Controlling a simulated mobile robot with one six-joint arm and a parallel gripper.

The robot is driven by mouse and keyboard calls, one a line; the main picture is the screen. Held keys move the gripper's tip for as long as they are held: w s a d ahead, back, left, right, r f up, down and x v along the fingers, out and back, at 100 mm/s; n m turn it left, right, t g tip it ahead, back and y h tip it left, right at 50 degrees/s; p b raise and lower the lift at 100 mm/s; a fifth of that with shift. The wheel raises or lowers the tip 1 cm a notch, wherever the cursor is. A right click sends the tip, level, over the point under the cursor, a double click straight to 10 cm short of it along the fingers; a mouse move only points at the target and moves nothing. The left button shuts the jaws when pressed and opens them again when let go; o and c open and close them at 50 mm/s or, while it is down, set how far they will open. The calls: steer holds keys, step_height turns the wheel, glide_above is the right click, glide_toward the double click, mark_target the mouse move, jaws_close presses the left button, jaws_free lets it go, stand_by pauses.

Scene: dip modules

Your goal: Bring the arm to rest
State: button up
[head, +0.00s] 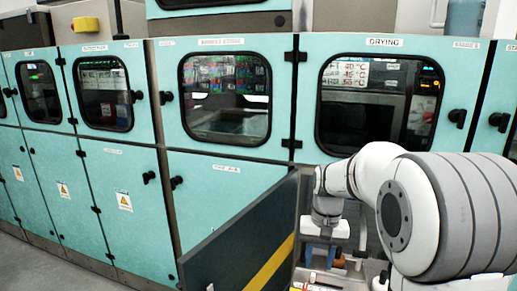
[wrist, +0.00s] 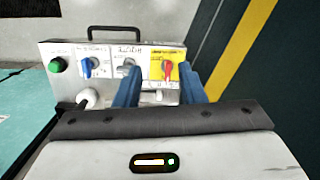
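My white arm (head: 440,205) comes in at the right of the head view, bent with its wrist hanging down in front of the drying cabinet. My gripper (head: 322,246) is at the lower middle right of the head view, small and partly hard to make out. In the wrist view my gripper (wrist: 160,85) shows two blue fingers standing apart, with nothing seen held between them. Beyond the fingers is a grey metal control box (wrist: 108,58) with a handle, a green button and several knobs. I cannot tell how far the fingertips are from it.
Teal cabinets with dark windows (head: 226,98) line the back, including one marked DRYING (head: 380,105). A dark panel with a yellow stripe (head: 235,240) stands left of my gripper; its stripe also shows in the wrist view (wrist: 240,45). Small items (head: 325,278) lie below my gripper. Grey floor (head: 35,262) is clear at left.

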steer(key=s+r+n+t+p, duration=0.1)
steer(key=s+t, duration=0.1)
steer(key=s, duration=0.7)
steer(key=s+r+t, duration=0.1)
steer(key=s+r, duration=0.1)
steer(key=s, duration=0.8)
steer(key=shift+r+n+t+h+p, duration=0.3)
steer(key=shift+n+t+p, duration=0.1)
steer(key=shift+s, duration=0.1)
